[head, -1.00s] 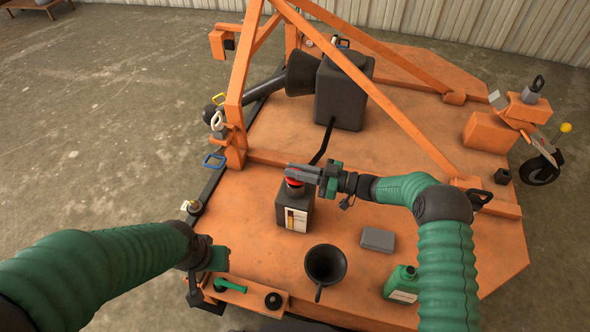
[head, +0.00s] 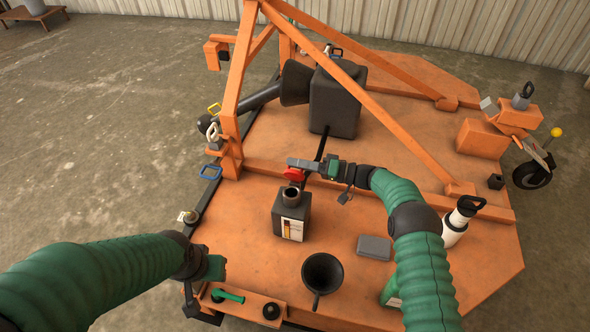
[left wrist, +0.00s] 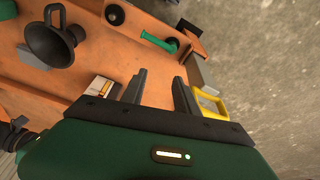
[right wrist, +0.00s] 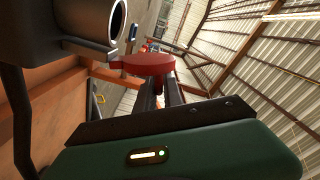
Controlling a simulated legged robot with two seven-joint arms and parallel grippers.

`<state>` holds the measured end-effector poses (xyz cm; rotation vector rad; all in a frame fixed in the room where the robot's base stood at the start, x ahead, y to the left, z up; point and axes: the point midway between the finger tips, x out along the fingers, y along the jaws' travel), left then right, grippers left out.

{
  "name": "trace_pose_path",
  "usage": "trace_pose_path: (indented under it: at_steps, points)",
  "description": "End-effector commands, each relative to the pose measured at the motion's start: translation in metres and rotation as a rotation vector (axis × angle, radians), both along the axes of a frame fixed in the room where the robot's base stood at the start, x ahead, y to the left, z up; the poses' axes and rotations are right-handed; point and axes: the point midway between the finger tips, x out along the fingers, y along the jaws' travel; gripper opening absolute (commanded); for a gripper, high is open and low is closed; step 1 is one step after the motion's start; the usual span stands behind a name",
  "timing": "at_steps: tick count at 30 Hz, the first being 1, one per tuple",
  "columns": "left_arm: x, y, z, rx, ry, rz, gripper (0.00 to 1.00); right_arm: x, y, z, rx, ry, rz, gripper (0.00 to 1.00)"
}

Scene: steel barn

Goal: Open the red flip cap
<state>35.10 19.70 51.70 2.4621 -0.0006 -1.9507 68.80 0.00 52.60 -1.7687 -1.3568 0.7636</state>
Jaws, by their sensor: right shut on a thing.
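The black bottle (head: 283,222) with a pale label stands upright on the orange deck. Its round neck (head: 291,194) is uncovered and open at the top. The red cap (head: 293,175) is above and behind the neck, clear of the opening. My right gripper (head: 297,163) is shut on the cap; the right wrist view shows the red cap (right wrist: 146,65) at its fingertips, beside the open neck (right wrist: 116,20). I cannot tell whether a hinge still joins cap and bottle. My left gripper (left wrist: 160,85) is open and empty, low over the deck's left front corner.
A black funnel (head: 322,274) stands in front of the bottle, with a grey box (head: 374,247) to its right. A green-handled tool (head: 227,295) lies at the front edge. Orange frame bars (head: 362,82) and a black tank (head: 335,105) stand behind. The deck left of the bottle is clear.

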Motion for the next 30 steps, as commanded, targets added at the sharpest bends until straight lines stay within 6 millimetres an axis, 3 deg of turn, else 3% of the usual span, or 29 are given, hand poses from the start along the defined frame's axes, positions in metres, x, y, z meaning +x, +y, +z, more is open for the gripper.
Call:
trace_pose_path:
  at_steps: [1, 15, 30]
  points:
    - [0.000, 0.000, -0.008, 0.000, 0.000, 0.000, 0.36, 0.003, -0.002, -0.008, 0.004, 0.040, -0.005, 0.00]
    - [0.000, 0.000, -0.046, 0.000, 0.000, 0.000, 0.36, 0.023, -0.008, -0.021, 0.101, 0.417, -0.004, 0.00]
    - [0.000, 0.000, -0.059, 0.000, 0.000, 0.000, 0.36, 0.029, -0.009, -0.024, 0.139, 0.563, -0.003, 0.00]
